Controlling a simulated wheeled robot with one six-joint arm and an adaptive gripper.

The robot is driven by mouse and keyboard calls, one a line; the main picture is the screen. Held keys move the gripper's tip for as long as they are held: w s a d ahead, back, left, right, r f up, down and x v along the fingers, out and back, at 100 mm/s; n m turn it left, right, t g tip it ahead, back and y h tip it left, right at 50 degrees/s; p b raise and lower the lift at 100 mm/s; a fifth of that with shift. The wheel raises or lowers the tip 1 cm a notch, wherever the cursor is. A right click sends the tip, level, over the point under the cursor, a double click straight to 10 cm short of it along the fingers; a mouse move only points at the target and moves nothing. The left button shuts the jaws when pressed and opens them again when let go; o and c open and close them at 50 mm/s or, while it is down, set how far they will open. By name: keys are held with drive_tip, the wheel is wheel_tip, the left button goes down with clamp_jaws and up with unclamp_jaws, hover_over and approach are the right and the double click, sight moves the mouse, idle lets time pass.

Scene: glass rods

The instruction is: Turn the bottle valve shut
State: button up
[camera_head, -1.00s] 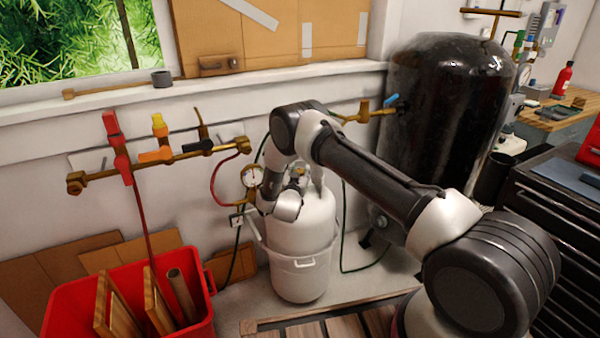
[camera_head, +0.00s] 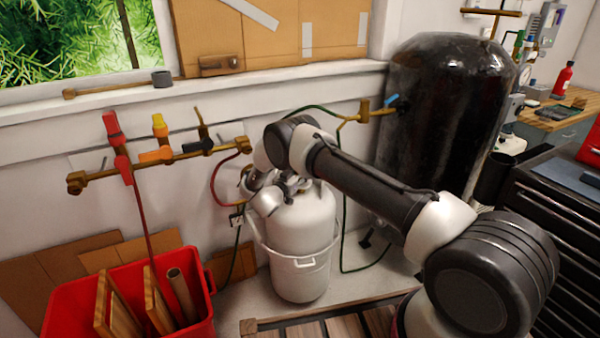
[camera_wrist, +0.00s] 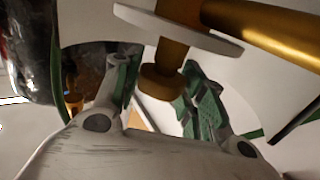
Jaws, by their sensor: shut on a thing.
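The white gas bottle (camera_head: 300,235) stands upright by the wall in the head view. My gripper (camera_head: 291,186) is at its top, and my wrist and fingers hide most of the valve there. In the wrist view my gripper (camera_wrist: 160,72) has its two green-padded fingers on either side of a brass valve knob (camera_wrist: 161,85). The jaws are shut on this knob, though the exact contact is partly hidden. Above the knob are a pale disc (camera_wrist: 205,35) and a thick brass fitting (camera_wrist: 265,32).
A brass manifold with coloured levers (camera_head: 165,155) runs along the wall at left. A red bin (camera_head: 75,310) with boards stands below it. A large black tank (camera_head: 440,120) is behind my arm, and a dark tool cabinet (camera_head: 560,220) is at right. Hoses hang around the bottle.

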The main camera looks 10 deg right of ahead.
drive_tip(key=o, duration=1)
drive_tip(key=shift+o, duration=0.2)
drive_tip(key=v, duration=1.2)
